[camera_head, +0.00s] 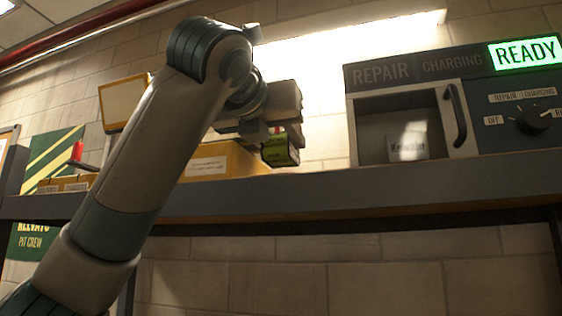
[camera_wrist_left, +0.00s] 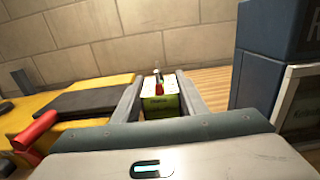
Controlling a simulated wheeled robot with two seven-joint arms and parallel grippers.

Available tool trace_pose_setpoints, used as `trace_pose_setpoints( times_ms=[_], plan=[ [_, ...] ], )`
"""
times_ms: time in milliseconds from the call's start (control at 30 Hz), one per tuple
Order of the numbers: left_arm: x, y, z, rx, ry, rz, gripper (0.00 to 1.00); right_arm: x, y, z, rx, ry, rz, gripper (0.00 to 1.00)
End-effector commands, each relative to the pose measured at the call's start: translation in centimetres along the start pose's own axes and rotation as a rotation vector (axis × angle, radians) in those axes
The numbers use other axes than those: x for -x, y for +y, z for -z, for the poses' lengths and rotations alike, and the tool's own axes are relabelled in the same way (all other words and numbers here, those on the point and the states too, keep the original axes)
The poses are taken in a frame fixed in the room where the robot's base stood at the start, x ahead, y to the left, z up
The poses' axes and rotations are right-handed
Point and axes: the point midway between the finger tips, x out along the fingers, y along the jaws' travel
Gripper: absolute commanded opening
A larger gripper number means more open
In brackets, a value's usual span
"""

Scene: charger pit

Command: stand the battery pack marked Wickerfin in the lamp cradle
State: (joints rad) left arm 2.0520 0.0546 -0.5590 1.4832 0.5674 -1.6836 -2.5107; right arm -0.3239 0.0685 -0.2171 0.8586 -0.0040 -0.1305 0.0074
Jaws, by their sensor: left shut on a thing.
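My left gripper (camera_head: 280,138) is shut on a green and dark battery pack (camera_head: 281,151), held at about shelf height beside a yellow box. In the left wrist view, the pack (camera_wrist_left: 160,104) sits between the two fingers of the gripper (camera_wrist_left: 160,92). It has a light green label whose name is too small to read, and a red part on top. I cannot make out a lamp cradle for certain. My right gripper is not in view.
A yellow box (camera_head: 222,161) stands behind my left arm. A red handle (camera_wrist_left: 35,131) and a dark pad (camera_wrist_left: 91,99) show left of the gripper. A REPAIR/CHARGING cabinet (camera_head: 403,77) reading READY stands right, with a pale-labelled object (camera_head: 408,148) inside. Shelf (camera_head: 400,190) is clear between.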

Motion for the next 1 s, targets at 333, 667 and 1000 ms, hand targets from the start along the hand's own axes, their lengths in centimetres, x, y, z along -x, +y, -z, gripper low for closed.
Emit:
trace_pose_setpoints(
  times_ms=[333,667,1000],
  plan=[
    [0.0,0.0,3.4,0.000,0.000,0.002,0.04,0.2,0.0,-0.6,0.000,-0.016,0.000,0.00],
    [0.1,0.0,4.0,0.001,-0.002,0.001,0.04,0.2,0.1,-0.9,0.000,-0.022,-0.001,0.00],
    [0.0,0.0,4.3,0.000,0.000,0.000,0.56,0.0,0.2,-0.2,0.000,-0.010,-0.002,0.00]
  ],
)
